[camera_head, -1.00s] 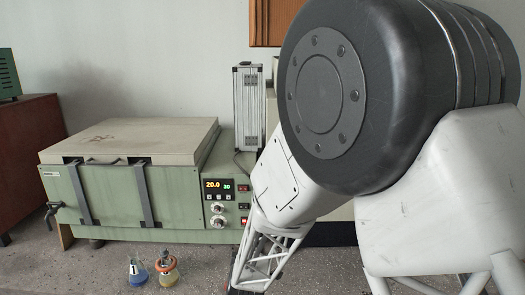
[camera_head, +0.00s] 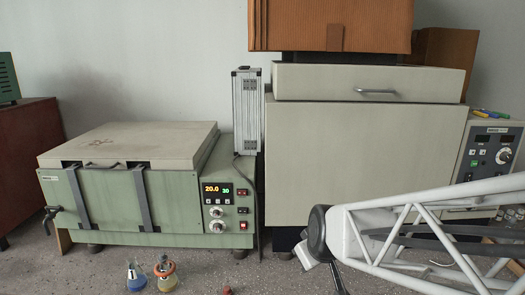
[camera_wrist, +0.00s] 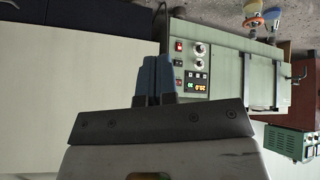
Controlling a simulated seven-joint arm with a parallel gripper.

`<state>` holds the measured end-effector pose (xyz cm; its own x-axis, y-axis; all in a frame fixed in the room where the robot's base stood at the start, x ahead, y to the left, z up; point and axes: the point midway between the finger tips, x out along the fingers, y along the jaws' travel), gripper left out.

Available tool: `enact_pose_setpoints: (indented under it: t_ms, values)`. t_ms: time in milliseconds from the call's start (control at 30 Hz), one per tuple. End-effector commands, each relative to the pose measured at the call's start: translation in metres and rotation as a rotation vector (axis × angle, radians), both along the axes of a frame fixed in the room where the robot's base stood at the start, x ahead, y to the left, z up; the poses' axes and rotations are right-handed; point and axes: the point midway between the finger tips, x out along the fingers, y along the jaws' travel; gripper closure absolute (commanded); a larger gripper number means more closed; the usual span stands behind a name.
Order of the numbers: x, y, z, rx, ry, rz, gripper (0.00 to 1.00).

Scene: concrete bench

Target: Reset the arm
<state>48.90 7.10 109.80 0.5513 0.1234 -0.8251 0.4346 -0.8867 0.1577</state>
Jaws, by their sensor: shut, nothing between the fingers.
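My gripper (camera_wrist: 157,72) shows in the wrist view, its two blue fingers pressed together with nothing between them. It is in open air, with the green bath's control panel behind it to the right and a pale cabinet front to the left. In the head view my white lattice arm link reaches in from the lower right, in front of the large pale oven (camera_head: 360,150). I cannot make out the fingers in that view.
The green bath (camera_head: 120,200) with a closed lid stands at left, its display lit. Two flasks, one with blue (camera_head: 136,278) and one with an orange ring (camera_head: 165,272), stand on the bench (camera_head: 60,275) before it. A silver case (camera_head: 246,110) stands between bath and oven.

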Motion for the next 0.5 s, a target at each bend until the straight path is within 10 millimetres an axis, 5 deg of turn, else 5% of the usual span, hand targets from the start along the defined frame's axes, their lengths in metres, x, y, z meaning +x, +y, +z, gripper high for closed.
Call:
enact_pose_setpoints:
  t_ms: [300, 500]
  values:
    - [-0.113, -0.053, 0.031, 0.067, 0.254, -0.309, 1.0]
    - [-0.16, -0.07, 0.039, 0.073, 0.349, -0.454, 1.0]
